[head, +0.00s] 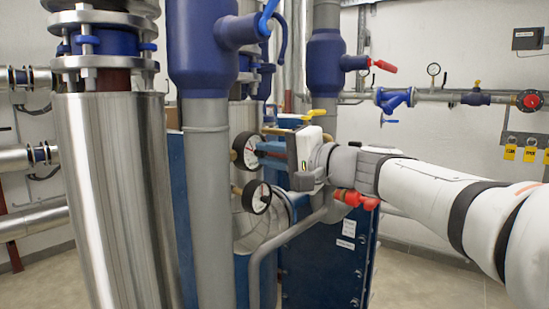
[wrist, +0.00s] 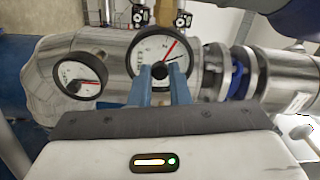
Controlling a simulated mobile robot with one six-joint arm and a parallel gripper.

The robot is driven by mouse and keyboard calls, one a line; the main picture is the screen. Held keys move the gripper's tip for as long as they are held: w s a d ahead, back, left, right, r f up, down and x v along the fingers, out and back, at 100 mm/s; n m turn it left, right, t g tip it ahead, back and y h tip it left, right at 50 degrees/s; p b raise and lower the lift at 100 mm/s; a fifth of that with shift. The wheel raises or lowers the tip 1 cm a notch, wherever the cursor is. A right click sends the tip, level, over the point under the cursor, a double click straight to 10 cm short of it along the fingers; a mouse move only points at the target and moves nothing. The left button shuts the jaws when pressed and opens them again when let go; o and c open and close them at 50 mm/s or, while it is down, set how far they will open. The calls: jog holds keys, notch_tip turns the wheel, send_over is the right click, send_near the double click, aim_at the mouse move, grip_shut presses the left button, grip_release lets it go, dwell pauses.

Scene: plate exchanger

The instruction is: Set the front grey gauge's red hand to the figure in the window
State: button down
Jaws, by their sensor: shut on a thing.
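Two round white-faced gauges with dark rims show in both views. My gripper (wrist: 160,73) is at the larger gauge in the wrist view (wrist: 150,46), which is the upper gauge in the head view (head: 240,148). Its blue fingers are shut on the black knob (wrist: 160,69) in front of the dial. This gauge's red hand (wrist: 171,48) points up and right, and a dark hand points right. The other gauge (wrist: 72,73) is left in the wrist view and lower in the head view (head: 257,194). Its red hand points right. The figure in the window is not legible.
A large silver column (head: 115,190) and a grey pipe with a blue valve (head: 207,200) stand left of the gauges. A blue plate exchanger (head: 318,265) stands below my gripper. Red-handled valves (head: 355,198) sit close under my wrist.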

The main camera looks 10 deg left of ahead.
jog(key=m, duration=0.4)
jog(key=shift+f+m, duration=0.1)
jog(key=shift+m, duration=0.2)
jog(key=shift+m+p, duration=0.6)
jog(key=shift+m, duration=0.8)
jog(key=shift+f, duration=0.1)
jog(key=c, duration=1.4)
grip_release()
jog(key=shift+o, duration=0.2)
jog(key=shift+d, duration=0.15)
jog(key=v, duration=0.7)
jog(key=shift+d, duration=0.35)
